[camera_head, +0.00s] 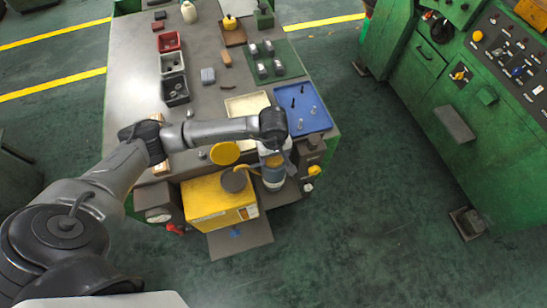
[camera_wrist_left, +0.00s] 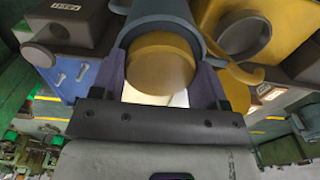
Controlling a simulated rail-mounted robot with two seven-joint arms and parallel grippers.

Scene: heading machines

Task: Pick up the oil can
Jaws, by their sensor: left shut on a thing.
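My left gripper (camera_head: 272,161) is at the near end of the bench, beside the yellow box-shaped machine. It is shut on the oil can (camera_head: 274,184), which shows blue-grey below the gripper in the head view. In the left wrist view the oil can (camera_wrist_left: 160,65) shows a round mustard end and a blue-grey band between the fingers of my left gripper (camera_wrist_left: 163,88). A curved mustard tube is at its right. The gripper and arm hide part of the can in the head view; I cannot tell whether it touches what is below. My right gripper is not in view.
The yellow machine (camera_head: 215,203) is close at the left. A grey-brown box (camera_head: 309,150) with a yellow knob is close at the right. A blue tray (camera_head: 318,121) with bolts lies beyond. Green machines (camera_head: 465,120) stand right, across open floor.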

